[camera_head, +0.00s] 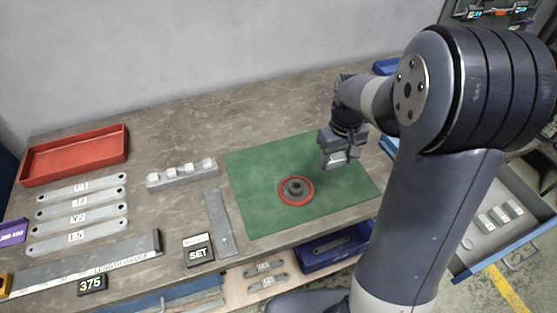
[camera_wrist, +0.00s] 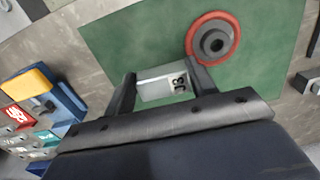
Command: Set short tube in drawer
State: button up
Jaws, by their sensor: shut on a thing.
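My gripper (camera_head: 340,160) is over the right part of the green mat (camera_head: 255,165). An open drawer (camera_head: 520,245) with a blue front stands at the lower right, partly hidden by my arm. Several short grey labelled pieces (camera_head: 500,215) lie in it.
A red-rimmed round part (camera_head: 296,190) sits on the mat. Flat bars (camera_head: 80,215), a grey block (camera_head: 180,176) and a red tray (camera_head: 75,157) occupy the left.

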jog(key=shift+w+a, duration=0.2)
jog(key=shift+w, duration=0.05)
notch_tip(320, 180, down, 10)
jog(key=shift+a+r+p, duration=0.1)
jog(key=shift+r+p, duration=0.15)
jog(key=shift+p, duration=0.25)
jog(key=shift+f, duration=0.1)
jog(key=o, duration=1.1)
